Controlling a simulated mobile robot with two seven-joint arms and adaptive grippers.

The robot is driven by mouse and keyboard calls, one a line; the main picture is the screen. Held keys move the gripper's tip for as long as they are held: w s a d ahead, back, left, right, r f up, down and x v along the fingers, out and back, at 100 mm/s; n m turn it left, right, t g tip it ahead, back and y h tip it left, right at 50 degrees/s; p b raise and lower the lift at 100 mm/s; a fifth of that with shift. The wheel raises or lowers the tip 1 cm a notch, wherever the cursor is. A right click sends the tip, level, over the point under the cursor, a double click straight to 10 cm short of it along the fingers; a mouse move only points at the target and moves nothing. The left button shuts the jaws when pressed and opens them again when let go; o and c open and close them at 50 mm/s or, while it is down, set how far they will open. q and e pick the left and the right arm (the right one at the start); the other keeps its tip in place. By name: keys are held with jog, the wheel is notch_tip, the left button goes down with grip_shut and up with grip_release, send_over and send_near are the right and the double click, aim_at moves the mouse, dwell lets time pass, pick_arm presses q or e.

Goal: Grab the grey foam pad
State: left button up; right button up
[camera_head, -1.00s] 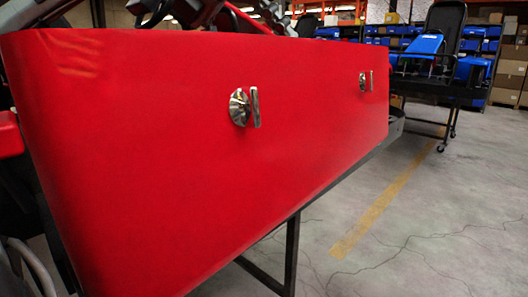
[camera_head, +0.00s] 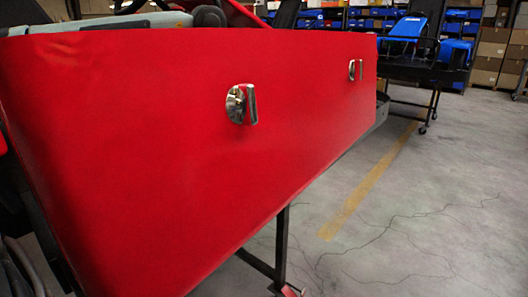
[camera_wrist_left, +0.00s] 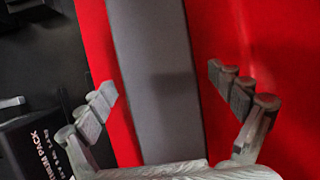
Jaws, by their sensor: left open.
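The grey foam pad (camera_wrist_left: 150,45) is a long flat strip between red surfaces in the left wrist view. It runs from the top edge down between the fingers of my left gripper (camera_wrist_left: 164,88). The gripper is open, one finger on each side of the strip, with no visible grip on it. A soft dark shadow lies on the strip. How far the fingertips are above it I cannot tell. My right gripper is not in view.
The red panel carries two metal fasteners (camera_head: 241,104). A black stand leg (camera_head: 282,240) is below it. A black box with white lettering (camera_wrist_left: 32,148) is at the wrist view's left. Another kart on a stand is at the back right. Floor (camera_head: 440,200) to the right is clear.

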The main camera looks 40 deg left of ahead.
pick_arm(q)
jog(key=c, duration=1.1)
jog(key=shift+r, duration=0.1)
jog(key=shift+c, duration=0.2)
